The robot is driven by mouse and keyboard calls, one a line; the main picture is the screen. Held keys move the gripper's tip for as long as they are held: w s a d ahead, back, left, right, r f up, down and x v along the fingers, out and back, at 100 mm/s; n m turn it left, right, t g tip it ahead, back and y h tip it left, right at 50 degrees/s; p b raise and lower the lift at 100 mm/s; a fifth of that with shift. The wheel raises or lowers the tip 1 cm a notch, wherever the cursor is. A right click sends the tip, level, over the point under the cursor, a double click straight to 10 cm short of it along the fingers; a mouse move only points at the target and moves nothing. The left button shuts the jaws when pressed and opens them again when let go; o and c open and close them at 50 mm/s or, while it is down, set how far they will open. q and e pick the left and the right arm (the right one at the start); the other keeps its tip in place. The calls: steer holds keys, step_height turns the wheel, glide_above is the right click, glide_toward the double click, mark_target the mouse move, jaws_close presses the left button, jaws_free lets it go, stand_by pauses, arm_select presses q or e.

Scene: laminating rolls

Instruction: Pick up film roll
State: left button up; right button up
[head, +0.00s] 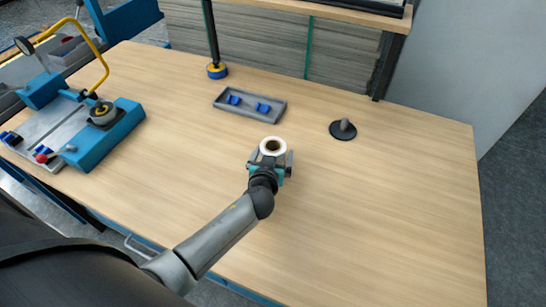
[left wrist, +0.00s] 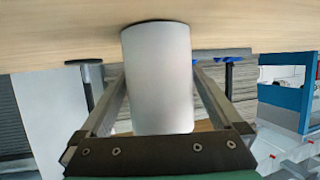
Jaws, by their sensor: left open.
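The film roll (head: 264,150) is a white cylinder standing upright on the wooden table, with a dark hole in its top. In the left wrist view the film roll (left wrist: 158,80) fills the middle, between my two fingers, and the picture is upside down with the table at the top. My left gripper (head: 271,161) is open, with one finger on each side of the roll. A gap shows beside the roll in the wrist view, and I cannot tell whether either finger touches it. My right gripper is not in view.
A grey tray (head: 222,103) with blue pieces lies behind the roll. A dark round base with a knob (head: 343,130) stands to the right. A blue machine (head: 90,150) with a yellow handle is at the left. The table's right and front parts are clear.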

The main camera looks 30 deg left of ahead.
arm_select(q)
steer(key=shift+x, duration=1.25)
steer(key=c, duration=1.3)
steer(key=shift+c, duration=0.4)
steer(key=shift+r, duration=0.2)
